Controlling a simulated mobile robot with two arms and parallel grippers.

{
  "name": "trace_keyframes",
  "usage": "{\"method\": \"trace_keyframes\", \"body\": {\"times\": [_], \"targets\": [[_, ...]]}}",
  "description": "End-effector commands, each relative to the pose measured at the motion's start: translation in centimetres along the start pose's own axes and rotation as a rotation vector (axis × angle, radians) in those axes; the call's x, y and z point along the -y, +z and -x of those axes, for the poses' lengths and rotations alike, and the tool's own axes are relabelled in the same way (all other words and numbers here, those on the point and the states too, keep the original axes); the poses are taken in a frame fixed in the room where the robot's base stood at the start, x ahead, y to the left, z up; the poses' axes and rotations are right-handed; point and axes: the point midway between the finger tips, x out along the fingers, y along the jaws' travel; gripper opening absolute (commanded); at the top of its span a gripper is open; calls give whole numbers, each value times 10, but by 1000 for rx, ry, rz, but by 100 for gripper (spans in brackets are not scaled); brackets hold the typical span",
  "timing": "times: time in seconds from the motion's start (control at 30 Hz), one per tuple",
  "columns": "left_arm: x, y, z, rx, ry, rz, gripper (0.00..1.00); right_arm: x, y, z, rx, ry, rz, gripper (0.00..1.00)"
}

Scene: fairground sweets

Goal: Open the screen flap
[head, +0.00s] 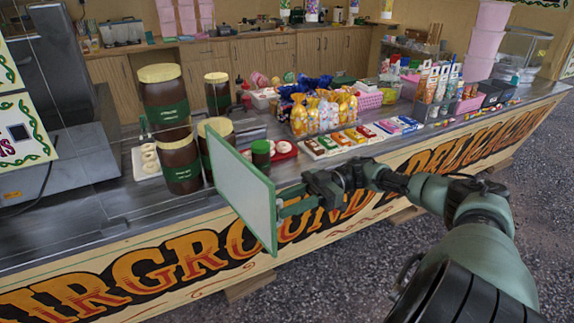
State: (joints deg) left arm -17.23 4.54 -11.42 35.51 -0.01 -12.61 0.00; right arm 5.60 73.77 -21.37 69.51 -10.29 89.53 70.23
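The screen flap (238,185) is a pale, see-through-looking panel in a green frame. It stands upright at the counter's front edge, swung out at an angle, with its lower corner hanging in front of the painted board. My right gripper (300,200) is at the flap's right side, where green bars join the frame to the dark gripper. I cannot tell which bars are a handle and which are fingers, nor whether the gripper is closed on them. My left gripper is not in view.
Bagged sweets (325,110) and boxes crowd the counter further right. The floor (350,270) in front is clear.

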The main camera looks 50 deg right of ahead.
Motion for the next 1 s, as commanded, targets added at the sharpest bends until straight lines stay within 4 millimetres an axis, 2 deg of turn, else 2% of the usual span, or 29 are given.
{"method": "trace_keyframes", "body": {"times": [0.33, 0.73, 1.0], "targets": [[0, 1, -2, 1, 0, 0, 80, 1, 2, 3, 0, -5, -2, 32], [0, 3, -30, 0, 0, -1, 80, -2, 4, 63, 1, -2, 1, 32], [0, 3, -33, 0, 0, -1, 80, -2, 1, 77, 0, -5, -2, 32]]}}
